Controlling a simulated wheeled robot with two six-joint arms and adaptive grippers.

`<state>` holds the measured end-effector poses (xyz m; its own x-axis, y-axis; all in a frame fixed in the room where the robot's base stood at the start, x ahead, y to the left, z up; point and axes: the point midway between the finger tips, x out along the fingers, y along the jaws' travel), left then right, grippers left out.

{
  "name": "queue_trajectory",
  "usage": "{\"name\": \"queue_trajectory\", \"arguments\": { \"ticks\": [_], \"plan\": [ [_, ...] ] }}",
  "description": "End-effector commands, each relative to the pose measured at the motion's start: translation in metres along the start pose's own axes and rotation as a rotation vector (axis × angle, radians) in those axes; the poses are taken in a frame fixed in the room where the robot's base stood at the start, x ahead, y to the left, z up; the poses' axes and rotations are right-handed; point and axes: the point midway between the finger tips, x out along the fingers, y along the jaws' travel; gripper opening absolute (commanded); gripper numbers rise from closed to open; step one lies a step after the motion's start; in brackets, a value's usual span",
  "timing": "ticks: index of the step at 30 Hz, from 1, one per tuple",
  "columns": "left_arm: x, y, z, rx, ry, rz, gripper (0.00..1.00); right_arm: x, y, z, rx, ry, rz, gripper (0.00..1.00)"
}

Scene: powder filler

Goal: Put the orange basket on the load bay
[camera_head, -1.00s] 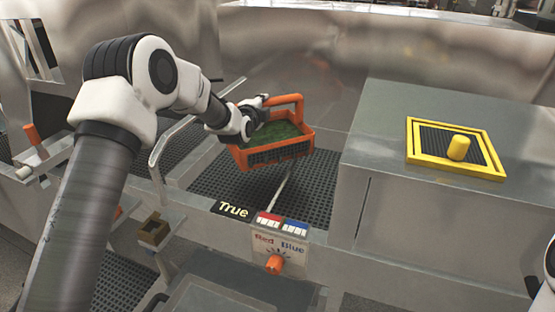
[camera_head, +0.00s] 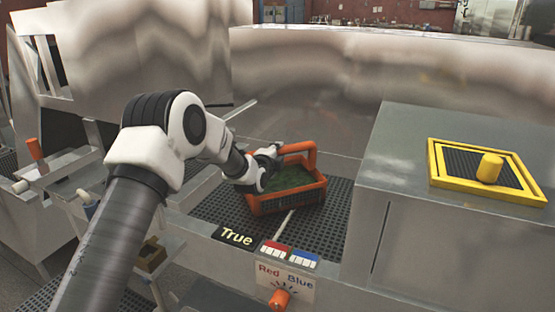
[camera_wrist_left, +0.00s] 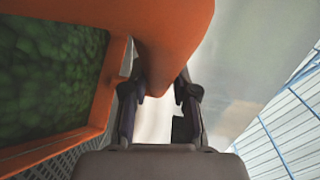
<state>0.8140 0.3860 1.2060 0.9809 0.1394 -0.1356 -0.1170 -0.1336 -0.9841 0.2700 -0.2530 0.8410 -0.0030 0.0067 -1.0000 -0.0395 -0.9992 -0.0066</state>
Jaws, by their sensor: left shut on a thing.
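The orange basket (camera_head: 292,198), filled with something green, is in the middle of the head view, just above or on the dark perforated floor of the load bay (camera_head: 334,222); I cannot tell whether it touches. My left gripper (camera_head: 270,156) reaches in from the left and is shut on the basket's handle. In the left wrist view the orange handle (camera_wrist_left: 175,30) passes between the fingers of the left gripper (camera_wrist_left: 159,88), and the green contents show at left. My right gripper is not in view.
A metal block (camera_head: 400,215) with a yellow-framed panel and yellow knob (camera_head: 489,168) stands right of the bay. A "True" sign (camera_head: 236,236), a Red/Blue label (camera_head: 286,274) and an orange knob (camera_head: 280,298) are at the front. A metal wall (camera_head: 300,90) closes the back.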

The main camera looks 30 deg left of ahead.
Motion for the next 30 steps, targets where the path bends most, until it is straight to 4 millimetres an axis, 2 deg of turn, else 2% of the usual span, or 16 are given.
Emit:
{"name": "queue_trajectory", "arguments": {
  "ticks": [7, 8, 9, 10, 21, 26, 30],
  "plan": [
    [0.000, 0.001, 0.000, 0.000, 0.000, -0.001, 0.00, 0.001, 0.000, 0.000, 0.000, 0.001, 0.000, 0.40],
    [0.000, 0.003, 0.000, 0.000, 0.000, 0.004, 0.31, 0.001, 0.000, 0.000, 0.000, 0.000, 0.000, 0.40],
    [0.000, 0.002, 0.000, 0.000, 0.000, 0.004, 0.45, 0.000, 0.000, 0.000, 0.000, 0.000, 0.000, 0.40],
    [0.000, 0.002, 0.000, 0.000, 0.000, 0.004, 0.53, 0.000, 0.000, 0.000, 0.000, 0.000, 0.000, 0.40],
    [-0.003, -0.001, 0.000, -0.001, 0.000, 0.004, 0.53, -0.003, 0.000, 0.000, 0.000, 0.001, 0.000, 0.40],
    [-0.032, -0.003, -0.001, -0.001, 0.000, 0.006, 0.53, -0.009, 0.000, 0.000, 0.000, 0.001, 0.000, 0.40],
    [-0.070, -0.003, 0.000, -0.003, 0.000, 0.006, 0.53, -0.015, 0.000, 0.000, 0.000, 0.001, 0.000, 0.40]
  ]
}}
